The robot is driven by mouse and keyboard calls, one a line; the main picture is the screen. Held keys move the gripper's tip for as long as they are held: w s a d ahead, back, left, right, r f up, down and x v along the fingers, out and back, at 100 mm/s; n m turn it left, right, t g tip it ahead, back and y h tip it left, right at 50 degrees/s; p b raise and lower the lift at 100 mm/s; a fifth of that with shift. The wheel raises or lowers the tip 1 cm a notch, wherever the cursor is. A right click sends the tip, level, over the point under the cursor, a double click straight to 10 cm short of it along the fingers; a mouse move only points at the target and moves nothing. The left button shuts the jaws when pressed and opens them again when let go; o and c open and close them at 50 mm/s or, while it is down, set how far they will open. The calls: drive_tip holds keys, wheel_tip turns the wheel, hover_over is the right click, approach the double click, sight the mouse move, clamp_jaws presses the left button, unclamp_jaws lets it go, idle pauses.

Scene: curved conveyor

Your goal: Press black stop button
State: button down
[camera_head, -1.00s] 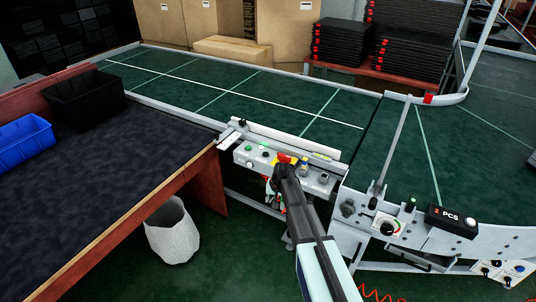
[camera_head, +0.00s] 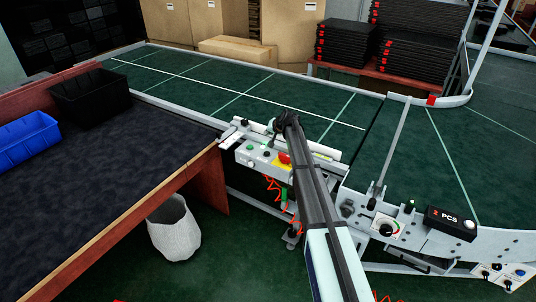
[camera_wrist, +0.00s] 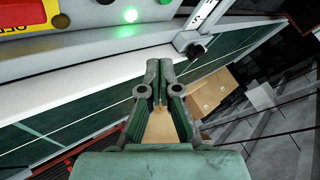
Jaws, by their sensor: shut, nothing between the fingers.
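The control panel (camera_head: 240,154) on the conveyor's near side carries several small buttons. In the wrist view a small dark button (camera_wrist: 62,20) sits between a lit green button (camera_wrist: 130,15) and a red part on a yellow plate (camera_wrist: 45,6); another dark knob is cut by the top edge. I cannot read which is the stop button. My gripper (camera_wrist: 158,68) is shut and empty, its fingertips together and apart from the buttons. In the head view my gripper (camera_head: 278,124) is above the panel's far edge, and my arm hides the panel's right part.
The red emergency button (camera_head: 284,158) is close to my arm. A white rail (camera_wrist: 80,60) edges the green belt (camera_head: 220,85). The PCS box (camera_head: 448,215) and a dial are on the right; a table (camera_head: 110,180) with bins is on the left.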

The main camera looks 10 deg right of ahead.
drive_tip(key=shift+f, duration=0.2)
drive_tip(key=b, duration=0.2)
hover_over(268, 153)
wheel_tip(268, 153, down, 7)
drive_tip(key=shift+f, duration=0.1)
drive_tip(key=shift+f+b, duration=0.35)
drive_tip(key=shift+f, duration=0.45)
idle(1.1)
drive_tip(key=shift+f+b, duration=0.3)
drive_tip(key=shift+b, duration=0.15)
drive_tip(key=shift+f+b, duration=0.45)
idle(0.6)
idle(0.4)
drive_tip(key=shift+r, duration=0.9)
